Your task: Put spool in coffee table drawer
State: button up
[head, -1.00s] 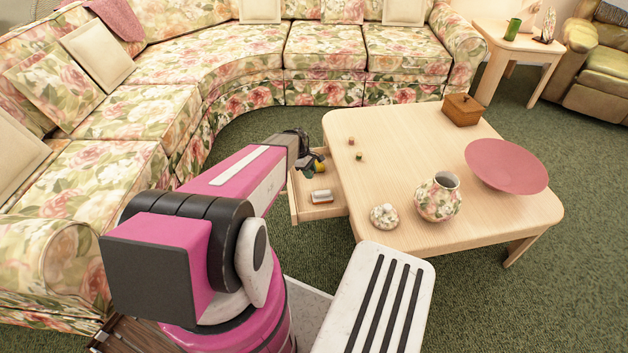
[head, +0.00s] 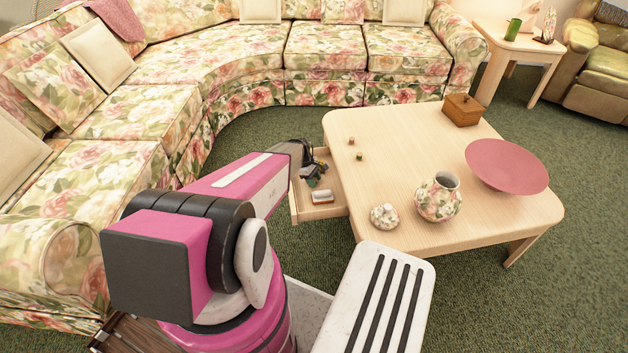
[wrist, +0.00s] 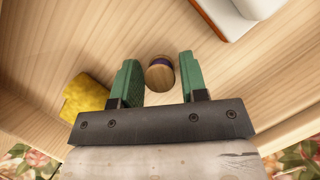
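The spool (wrist: 160,76), with a pale wooden end and dark blue-purple thread, is in the wrist view over the light wood floor of the coffee table drawer (wrist: 60,35). It lies between the two green fingers of my gripper (wrist: 158,60), with a gap on each side. The fingers are open. Whether the spool rests on the drawer floor is hard to tell. In the head view, the open drawer (head: 297,208) sticks out from the left side of the coffee table (head: 400,140). My gripper (head: 313,182) is down at the drawer; the spool is hidden there.
In the drawer are a yellow item (wrist: 84,97) beside the left finger and a white and orange-brown item (head: 321,197).

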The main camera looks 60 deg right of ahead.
jog(key=shift+o, duration=0.6)
jog(key=shift+r, duration=0.3)
jog(key=v, duration=1.1)
jog(key=shift+w+r, duration=0.15)
jog(key=shift+r, duration=0.2)
